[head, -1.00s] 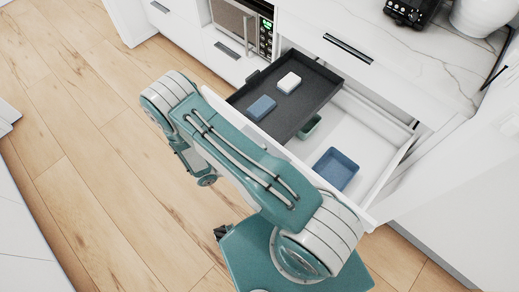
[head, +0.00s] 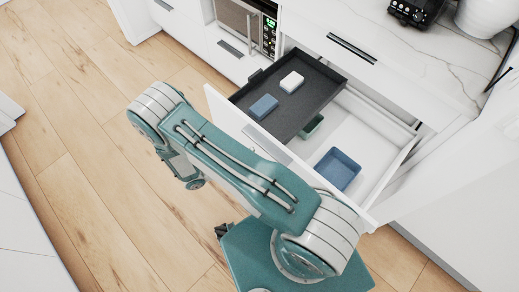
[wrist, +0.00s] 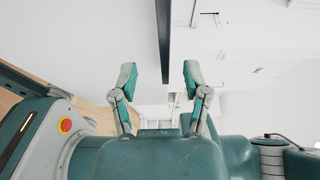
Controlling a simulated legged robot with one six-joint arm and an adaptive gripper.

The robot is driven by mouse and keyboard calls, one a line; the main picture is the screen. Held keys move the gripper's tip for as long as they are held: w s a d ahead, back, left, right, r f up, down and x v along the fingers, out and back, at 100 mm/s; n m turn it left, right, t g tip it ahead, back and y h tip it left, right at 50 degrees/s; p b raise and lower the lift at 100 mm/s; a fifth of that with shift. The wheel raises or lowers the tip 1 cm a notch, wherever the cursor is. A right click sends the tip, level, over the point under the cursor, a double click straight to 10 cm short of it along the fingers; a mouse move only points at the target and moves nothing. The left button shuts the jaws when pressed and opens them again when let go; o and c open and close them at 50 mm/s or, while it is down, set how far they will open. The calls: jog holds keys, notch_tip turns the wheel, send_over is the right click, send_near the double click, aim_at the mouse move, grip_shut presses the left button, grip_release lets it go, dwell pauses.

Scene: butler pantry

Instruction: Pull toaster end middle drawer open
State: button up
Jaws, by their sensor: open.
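A white drawer (head: 382,192) under the counter near the black toaster-like appliance (head: 416,10) is pulled well out in the head view. A closed drawer front with a dark handle (head: 352,48) is above it. The open drawer's front faces my arm, and a grey handle strip (head: 268,143) shows on it. My gripper (wrist: 160,76) is open and empty in the wrist view. A long dark bar (wrist: 165,40), apparently a handle, lies between and beyond the fingers, with no visible contact.
A microwave (head: 238,24) is at the upper left. Wooden floor on the left is clear.

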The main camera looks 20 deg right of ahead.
jog(key=a, duration=0.7)
jog(key=shift+a, duration=0.35)
jog(key=d+r+m+g+y, duration=0.2)
jog(key=r+m+y, duration=0.3)
jog(key=r+m, duration=0.5)
jog(key=d+r+m+g+y, duration=0.2)
jog(key=r+m+y, duration=0.5)
jog(key=r, duration=0.5)
jog(key=s+d+r+m+t+y, duration=0.2)
jog(key=s+r+m+t+y, duration=0.1)
jog(key=r+m, duration=0.5)
jog(key=s+d+r+m+t+y, duration=0.2)
jog(key=s+r+m+t, duration=0.4)
jog(key=m, duration=0.5)
jog(key=shift+s+d+r+t+y, duration=0.35)
jog(key=shift+s+r+y, duration=0.15)
jog(key=shift+r, duration=0.9)
